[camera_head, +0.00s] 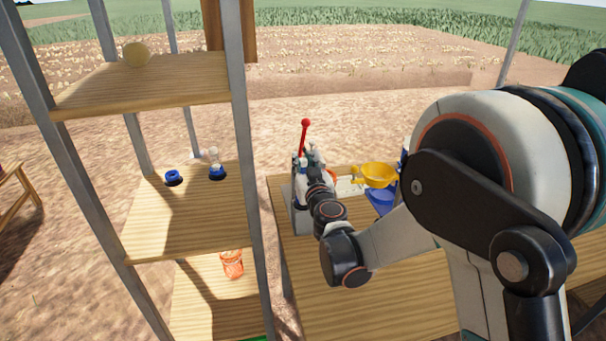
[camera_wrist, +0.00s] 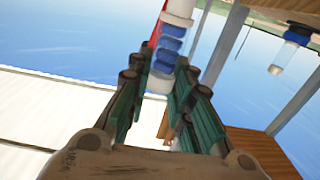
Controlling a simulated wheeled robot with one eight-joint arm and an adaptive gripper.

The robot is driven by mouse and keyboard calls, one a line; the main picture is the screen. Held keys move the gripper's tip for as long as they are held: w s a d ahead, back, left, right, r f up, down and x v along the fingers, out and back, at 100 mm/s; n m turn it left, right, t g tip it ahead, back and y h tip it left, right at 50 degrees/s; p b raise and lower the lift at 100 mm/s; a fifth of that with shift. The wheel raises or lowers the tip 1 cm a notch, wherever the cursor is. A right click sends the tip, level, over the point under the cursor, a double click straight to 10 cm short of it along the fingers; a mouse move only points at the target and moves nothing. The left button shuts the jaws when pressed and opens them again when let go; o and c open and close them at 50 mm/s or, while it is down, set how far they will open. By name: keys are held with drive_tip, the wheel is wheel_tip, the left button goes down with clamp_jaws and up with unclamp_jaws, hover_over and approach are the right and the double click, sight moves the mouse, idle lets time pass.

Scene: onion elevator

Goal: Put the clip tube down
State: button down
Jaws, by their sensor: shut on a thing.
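The clip tube (camera_wrist: 170,45) is clear with blue pieces inside and white ends. In the wrist view it stands between the teal fingers of my gripper (camera_wrist: 160,85), which is shut on its lower part. Its top runs out of the picture. In the head view my gripper (camera_head: 311,166) is over the far left part of the wooden table (camera_head: 385,290), in front of a red ball-topped lever (camera_head: 305,124). There the held tube is hard to make out among the grey and white parts. I cannot tell whether the tube touches anything below.
A metal-framed shelf unit (camera_head: 242,110) stands left of the table. Its middle shelf holds a blue ring (camera_head: 173,176) and another clear tube with a blue base (camera_head: 216,166). An orange item (camera_head: 231,263) is lower down. A yellow bowl (camera_head: 378,174) stands right of my gripper.

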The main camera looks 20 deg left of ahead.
sight(303, 172)
drive_tip(key=shift+f+b, duration=0.3)
drive_tip(key=shift+f, duration=1)
drive_tip(key=shift+f+b, duration=0.35)
drive_tip(key=c, duration=1.4)
unclamp_jaws()
drive_tip(key=shift+c, duration=0.2)
drive_tip(key=shift+r, duration=0.1)
drive_tip(key=shift+r+p, duration=0.4)
drive_tip(key=shift+p, duration=0.15)
drive_tip(key=p+v, duration=0.2)
drive_tip(key=v, duration=1)
drive_tip(key=shift+f, duration=0.15)
